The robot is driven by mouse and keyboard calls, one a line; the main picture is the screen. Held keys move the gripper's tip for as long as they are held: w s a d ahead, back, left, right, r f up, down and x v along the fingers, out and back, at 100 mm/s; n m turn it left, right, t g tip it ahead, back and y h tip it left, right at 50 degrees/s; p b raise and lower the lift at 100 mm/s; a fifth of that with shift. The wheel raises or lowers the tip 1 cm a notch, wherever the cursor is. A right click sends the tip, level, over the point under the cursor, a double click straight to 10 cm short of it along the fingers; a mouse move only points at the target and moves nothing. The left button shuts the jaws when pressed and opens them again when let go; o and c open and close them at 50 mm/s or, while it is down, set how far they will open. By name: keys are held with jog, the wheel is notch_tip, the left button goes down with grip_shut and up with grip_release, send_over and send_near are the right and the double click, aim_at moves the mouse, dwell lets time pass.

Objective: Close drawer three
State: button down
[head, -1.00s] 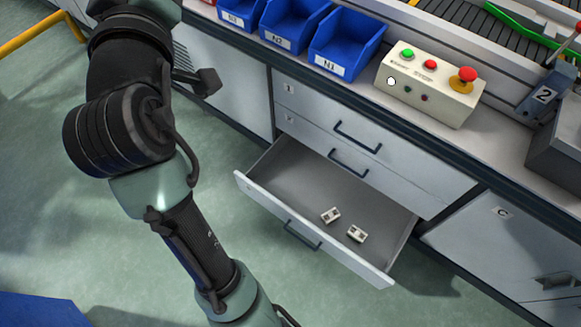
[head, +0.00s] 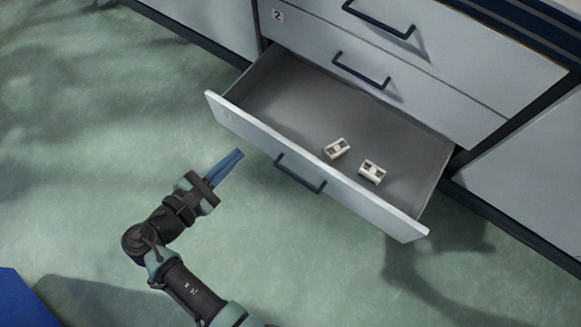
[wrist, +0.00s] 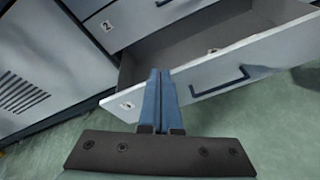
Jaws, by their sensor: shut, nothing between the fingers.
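Drawer three (head: 330,168) is the open, lowest drawer of the grey cabinet, pulled well out. Its front carries a dark bar handle (head: 300,174), and two small white parts (head: 354,160) lie inside it. My gripper (head: 238,155) is shut and empty, its blue fingers together, in front of the left part of the drawer front. In the wrist view my gripper (wrist: 159,75) points toward the drawer front (wrist: 210,82), overlapping its left end near the number label. I cannot tell from this whether the fingertips touch the front.
Drawer two (head: 400,75) above is shut, with its own dark handle (head: 360,72). A cabinet panel (head: 205,25) is at the left and another at the right. The green floor (head: 90,130) around my arm is clear. A blue object (head: 20,300) is at the lower left.

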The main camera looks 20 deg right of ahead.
jog(key=s+d+f+n+t+h+b, duration=0.1)
jog(key=s+f+n+h+b, duration=0.35)
jog(key=f, duration=0.75)
jog(key=n+y+b, duration=0.1)
jog(key=y+b, duration=0.1)
jog(key=b, duration=0.7)
send_near(296, 152)
jog(key=shift+t+h, duration=0.25)
jog(key=shift+t, duration=0.05)
jog(key=w+d, duration=0.1)
jog(key=d, duration=0.1)
jog(key=w+d+f, duration=0.1)
jog(key=w+d, duration=0.1)
jog(key=shift+d+f, duration=0.25)
jog(key=shift+w+d+r+n, duration=0.2)
jog(key=shift+w+d+n, duration=0.05)
jog(key=shift+w+d, duration=0.25)
